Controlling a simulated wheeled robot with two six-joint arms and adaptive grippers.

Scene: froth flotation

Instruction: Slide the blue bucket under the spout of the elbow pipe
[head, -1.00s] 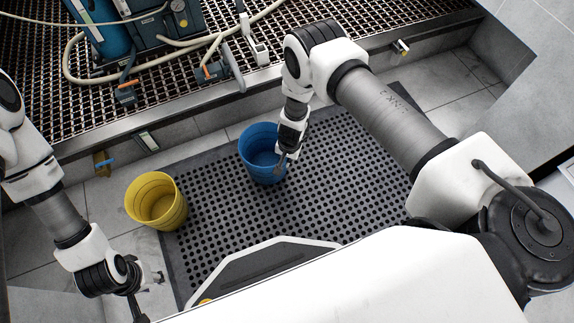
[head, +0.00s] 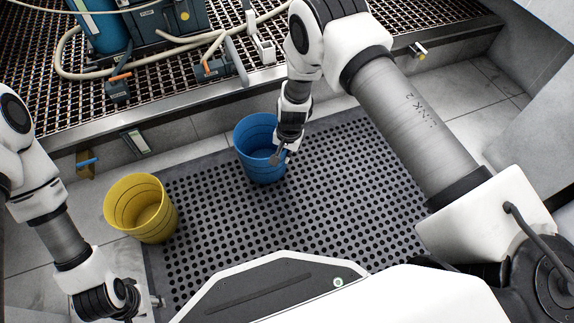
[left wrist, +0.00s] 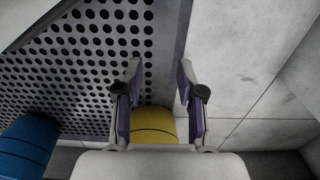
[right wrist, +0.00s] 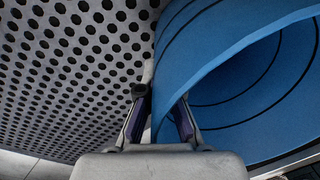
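The blue bucket (head: 258,168) stands upright on the perforated mat, near its far edge. My right gripper (head: 279,152) is at the bucket's right rim in the head view. In the right wrist view its fingers (right wrist: 162,105) are closed in around the blue wall, one outside and one inside. My left gripper (left wrist: 158,80) is open and empty, pointing toward the yellow bucket. I cannot tell which is the elbow pipe.
The yellow bucket (head: 140,222) stands at the mat's left edge. The dark mat (head: 340,190) is clear to the blue bucket's right. A grated platform (head: 370,20) with pump equipment (head: 165,25) and hoses rises behind, its low wall close behind the bucket.

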